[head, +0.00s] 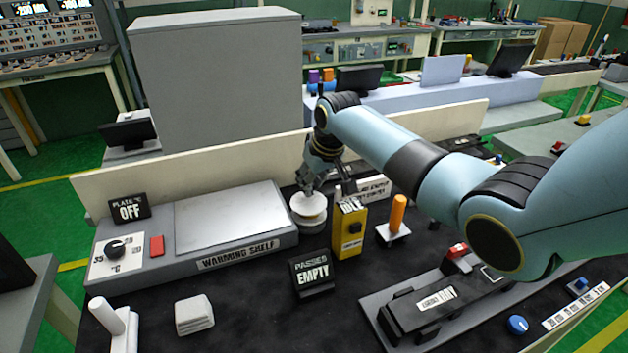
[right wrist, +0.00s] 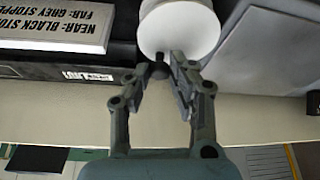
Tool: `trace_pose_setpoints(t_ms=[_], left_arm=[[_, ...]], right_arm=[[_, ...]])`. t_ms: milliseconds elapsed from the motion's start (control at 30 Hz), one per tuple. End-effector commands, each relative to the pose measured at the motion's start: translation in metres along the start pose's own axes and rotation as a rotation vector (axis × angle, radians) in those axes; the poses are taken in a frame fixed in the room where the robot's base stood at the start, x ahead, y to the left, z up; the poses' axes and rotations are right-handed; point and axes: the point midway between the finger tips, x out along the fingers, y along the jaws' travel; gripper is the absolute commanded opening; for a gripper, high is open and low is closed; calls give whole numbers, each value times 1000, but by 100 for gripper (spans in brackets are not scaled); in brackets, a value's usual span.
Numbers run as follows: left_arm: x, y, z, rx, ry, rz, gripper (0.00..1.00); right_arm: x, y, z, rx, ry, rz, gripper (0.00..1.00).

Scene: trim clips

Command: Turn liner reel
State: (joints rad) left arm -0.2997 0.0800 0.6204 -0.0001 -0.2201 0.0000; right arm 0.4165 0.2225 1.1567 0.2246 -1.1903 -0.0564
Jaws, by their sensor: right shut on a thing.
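The liner reel (head: 309,211) is a white, round, stacked-looking piece standing on the dark bench top, just right of the warming shelf. My right gripper (head: 308,188) comes down over it from behind. In the right wrist view the reel (right wrist: 180,28) shows as a white disc, and my right gripper (right wrist: 165,68) has its fingertips at its edge. The fingers are closed around a small dark knob (right wrist: 158,70) at the reel's rim. The fingers partly cover the knob. My left gripper is in neither view.
The grey warming shelf (head: 225,218) lies to the left. A yellow box (head: 349,232) marked IDLE stands close at the reel's right, with an orange handle (head: 397,212) beyond. The PASSES EMPTY sign (head: 312,272) is in front. A cream panel (head: 130,190) runs behind.

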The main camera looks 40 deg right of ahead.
Motion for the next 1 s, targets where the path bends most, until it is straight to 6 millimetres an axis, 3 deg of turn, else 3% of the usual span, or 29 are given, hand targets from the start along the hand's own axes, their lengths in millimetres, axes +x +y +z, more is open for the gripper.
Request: trace_pose_setpoints(t_ms=[600,1000], left_arm=[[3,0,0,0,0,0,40],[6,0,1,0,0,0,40]], right_arm=[[3,-7,-8,-404,3,-167,0],[3,-10,-9,-493,2,-205,0]])
